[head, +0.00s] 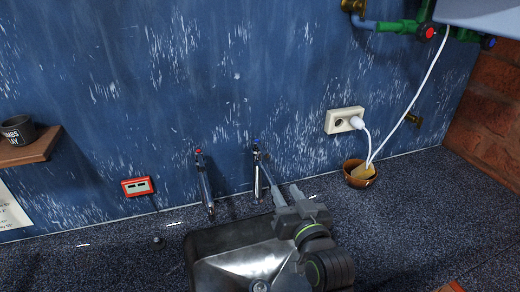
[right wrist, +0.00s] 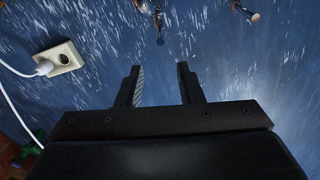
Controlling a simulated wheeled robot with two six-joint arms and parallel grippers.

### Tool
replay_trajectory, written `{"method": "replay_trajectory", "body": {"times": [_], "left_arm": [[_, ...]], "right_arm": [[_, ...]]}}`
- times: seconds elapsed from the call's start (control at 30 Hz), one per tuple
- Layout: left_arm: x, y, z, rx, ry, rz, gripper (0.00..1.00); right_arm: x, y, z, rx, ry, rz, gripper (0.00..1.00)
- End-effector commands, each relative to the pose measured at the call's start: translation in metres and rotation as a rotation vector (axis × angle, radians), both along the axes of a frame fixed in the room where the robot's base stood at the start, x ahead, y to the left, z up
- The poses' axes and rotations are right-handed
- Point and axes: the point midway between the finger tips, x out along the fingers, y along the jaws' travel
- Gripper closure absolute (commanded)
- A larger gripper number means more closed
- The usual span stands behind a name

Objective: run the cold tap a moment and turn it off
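The cold tap (head: 257,178), with a blue mark on top, stands against the blue wall above the sink (head: 215,240). A similar tap (head: 204,180) with a red mark is to its left. I see no clear water stream. My right gripper (head: 287,193) is just right of the cold tap's lower part in the head view. In the right wrist view my right gripper (right wrist: 158,86) is open, with nothing between its fingers. The cold tap (right wrist: 158,22) shows beyond the gap, apparently upside down, and the fingers look apart from it. My left gripper is not in view.
A white socket (head: 342,119) with a plugged cable is right of the taps. A brown bowl (head: 359,174) stands below it. A red box (head: 137,187) is on the wall at left. A shelf (head: 30,150) holds a dark mug (head: 18,130). The counter right of the sink is mostly clear.

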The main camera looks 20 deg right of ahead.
Motion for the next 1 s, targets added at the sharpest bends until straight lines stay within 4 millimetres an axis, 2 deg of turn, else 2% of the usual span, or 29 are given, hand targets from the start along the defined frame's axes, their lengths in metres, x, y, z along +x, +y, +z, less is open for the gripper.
{"method": "replay_trajectory", "body": {"times": [0.13, 0.4, 0.53, 0.77, 1.0], "left_arm": [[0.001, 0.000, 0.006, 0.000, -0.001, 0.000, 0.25], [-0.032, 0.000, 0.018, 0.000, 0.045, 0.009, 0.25], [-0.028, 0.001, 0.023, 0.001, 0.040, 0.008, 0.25], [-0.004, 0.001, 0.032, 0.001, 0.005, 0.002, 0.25], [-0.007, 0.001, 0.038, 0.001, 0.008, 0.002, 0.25]], "right_arm": [[0.016, 0.000, 0.003, -0.003, -0.002, 0.002, 0.66], [0.063, 0.001, 0.002, -0.004, 0.000, 0.001, 0.66], [0.085, 0.001, 0.002, -0.004, 0.001, 0.001, 0.66], [0.122, 0.001, 0.001, -0.003, 0.001, 0.001, 0.66], [0.154, 0.002, 0.000, -0.003, 0.001, 0.000, 0.66]]}}
